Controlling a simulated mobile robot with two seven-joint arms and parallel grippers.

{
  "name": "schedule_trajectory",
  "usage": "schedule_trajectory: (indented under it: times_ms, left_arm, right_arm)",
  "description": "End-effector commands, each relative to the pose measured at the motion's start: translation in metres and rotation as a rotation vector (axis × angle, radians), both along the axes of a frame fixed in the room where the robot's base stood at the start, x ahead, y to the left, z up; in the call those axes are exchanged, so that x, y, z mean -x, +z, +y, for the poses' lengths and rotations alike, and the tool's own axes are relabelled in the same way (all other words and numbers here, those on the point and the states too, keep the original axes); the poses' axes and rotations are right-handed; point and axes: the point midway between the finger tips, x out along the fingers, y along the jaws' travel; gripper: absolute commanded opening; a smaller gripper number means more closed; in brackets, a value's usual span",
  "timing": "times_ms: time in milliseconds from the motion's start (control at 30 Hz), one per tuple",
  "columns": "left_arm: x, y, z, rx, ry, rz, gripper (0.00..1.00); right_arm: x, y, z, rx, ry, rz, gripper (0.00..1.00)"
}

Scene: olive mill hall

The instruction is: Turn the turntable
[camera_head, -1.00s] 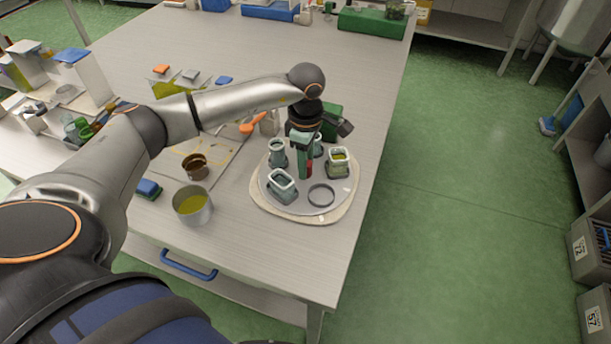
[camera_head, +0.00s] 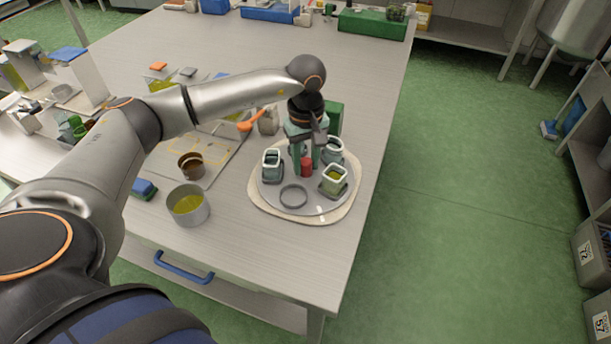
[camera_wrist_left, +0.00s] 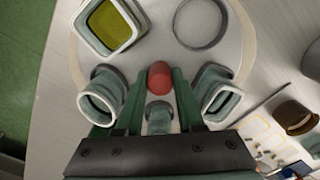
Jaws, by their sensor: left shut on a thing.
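The turntable is a round grey disc (camera_head: 318,207) on a cream base board near the table's right edge. A red knob (camera_head: 307,168) stands at its middle. My left gripper (camera_head: 306,160) comes down from above and is shut on this knob; the wrist view shows the red knob (camera_wrist_left: 160,77) between its green fingers. Around the knob stand several pale green cups, one with yellow-green liquid (camera_head: 334,180), one at the left (camera_head: 271,164) and one behind right (camera_head: 332,150). A dark ring (camera_head: 294,196) lies flat at the disc's front. My right gripper is out of view.
A metal pot with yellow liquid (camera_head: 188,205) and a brown cup (camera_head: 191,165) stand left of the turntable. A green box (camera_head: 334,118) stands close behind it. An orange spoon-like thing (camera_head: 246,126) lies behind left. The table's far middle is clear.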

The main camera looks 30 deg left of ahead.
Motion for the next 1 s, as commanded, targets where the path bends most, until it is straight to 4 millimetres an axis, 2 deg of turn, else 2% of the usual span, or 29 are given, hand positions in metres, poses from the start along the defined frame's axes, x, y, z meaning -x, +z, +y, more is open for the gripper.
schedule_trajectory:
  times_ms: [33,133,167,300,567,667,1000]
  left_arm:
    - [0.000,-0.001,0.000,0.001,0.001,-0.001,0.00]
    - [0.000,-0.001,0.000,0.001,0.002,-0.001,0.00]
    - [0.000,-0.001,0.000,0.001,0.002,-0.002,0.38]
    - [0.000,-0.001,0.000,0.001,0.003,-0.001,0.54]
    - [0.000,-0.001,0.000,0.001,0.003,-0.001,0.55]
    - [0.000,0.006,0.000,0.001,0.003,-0.002,0.55]
    - [-0.001,0.057,0.000,0.001,0.003,-0.003,0.55]
  right_arm:
    - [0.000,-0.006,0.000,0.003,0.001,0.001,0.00]
    - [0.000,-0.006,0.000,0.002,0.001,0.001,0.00]
    - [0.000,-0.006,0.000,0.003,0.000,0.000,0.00]
    - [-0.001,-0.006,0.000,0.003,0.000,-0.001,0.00]
    - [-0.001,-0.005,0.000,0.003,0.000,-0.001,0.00]
    - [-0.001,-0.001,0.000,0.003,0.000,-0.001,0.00]
    - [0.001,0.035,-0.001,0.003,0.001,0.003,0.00]
